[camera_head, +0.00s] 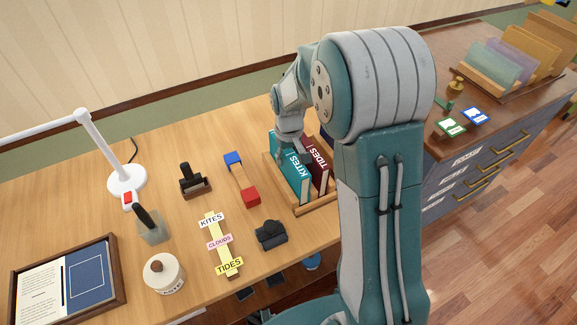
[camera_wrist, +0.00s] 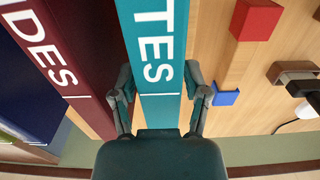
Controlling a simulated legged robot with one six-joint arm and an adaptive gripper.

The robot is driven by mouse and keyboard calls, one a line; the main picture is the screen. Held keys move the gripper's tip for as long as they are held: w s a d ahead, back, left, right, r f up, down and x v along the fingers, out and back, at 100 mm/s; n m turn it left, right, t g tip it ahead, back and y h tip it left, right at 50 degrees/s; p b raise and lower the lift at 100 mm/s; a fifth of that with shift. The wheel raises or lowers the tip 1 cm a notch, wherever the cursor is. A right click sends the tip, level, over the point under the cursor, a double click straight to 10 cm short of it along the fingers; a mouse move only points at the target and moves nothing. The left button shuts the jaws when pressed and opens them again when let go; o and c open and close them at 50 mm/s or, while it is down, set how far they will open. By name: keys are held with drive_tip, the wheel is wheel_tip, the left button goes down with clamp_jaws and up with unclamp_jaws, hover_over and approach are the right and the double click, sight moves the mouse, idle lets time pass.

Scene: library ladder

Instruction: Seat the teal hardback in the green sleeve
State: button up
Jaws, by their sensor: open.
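The teal hardback, marked KITES (camera_head: 288,168), stands upright in a wooden rack (camera_head: 312,209) on the desk, beside the maroon TIDES book (camera_head: 319,160). My gripper (camera_head: 291,152) is at the top of the teal book. In the wrist view, my gripper (camera_wrist: 158,80) is open, with one finger on each side of the teal spine (camera_wrist: 160,110); I cannot tell whether they touch it. The left finger is between the teal and maroon (camera_wrist: 75,45) books. A pale green upright panel (camera_head: 488,66) stands in a wooden holder on the right-hand cabinet; I cannot tell if it is the green sleeve.
Purple (camera_head: 513,47) and orange panels stand behind the pale green one. Green-bordered (camera_head: 450,127) and blue-bordered (camera_head: 476,115) cards lie before the holder. A navy book (camera_wrist: 35,85) is beyond the maroon one. A label strip (camera_head: 219,242), stamps and a lamp (camera_head: 126,180) occupy the desk's left.

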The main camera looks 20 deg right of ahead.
clamp_jaws()
wheel_tip(320, 180, up, 10)
drive_tip(key=shift+r, duration=0.1)
idle(0.5)
